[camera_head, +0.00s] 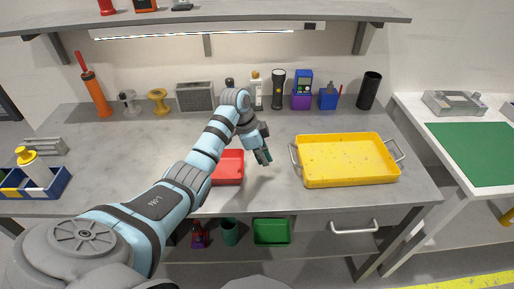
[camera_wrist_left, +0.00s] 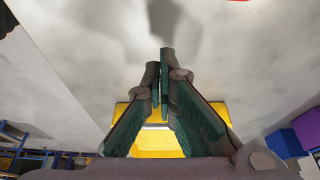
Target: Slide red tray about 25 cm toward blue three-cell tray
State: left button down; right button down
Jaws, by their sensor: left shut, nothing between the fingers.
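The red tray (camera_head: 231,170) lies on the grey table near its front middle, partly hidden behind my left arm. The blue three-cell tray (camera_head: 47,192) stands at the table's far left, with a yellow-capped bottle and other items in it. My left gripper (camera_head: 263,158) is shut and empty, just right of the red tray, fingers pointing down; I cannot tell how high above the table they are. In the left wrist view the green-padded fingers (camera_wrist_left: 161,75) are together, and a sliver of red shows at the top edge. My right gripper is not in view.
A yellow tray (camera_head: 345,182) with metal handles stands to the right of my left gripper. Bottles, a flashlight, a grey box (camera_head: 195,97) and an orange tool (camera_head: 95,95) line the back. The table between the blue and red trays is partly covered by my arm.

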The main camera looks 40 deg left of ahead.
pick_arm(q)
jog(key=s+a, duration=0.2)
jog(key=a, duration=0.1)
jog(key=shift+s+p, duration=0.1)
jog(key=shift+p, duration=0.25)
jog(key=shift+s+a, duration=0.15)
jog(key=shift+s, duration=0.15)
jog(key=shift+w, duration=0.1)
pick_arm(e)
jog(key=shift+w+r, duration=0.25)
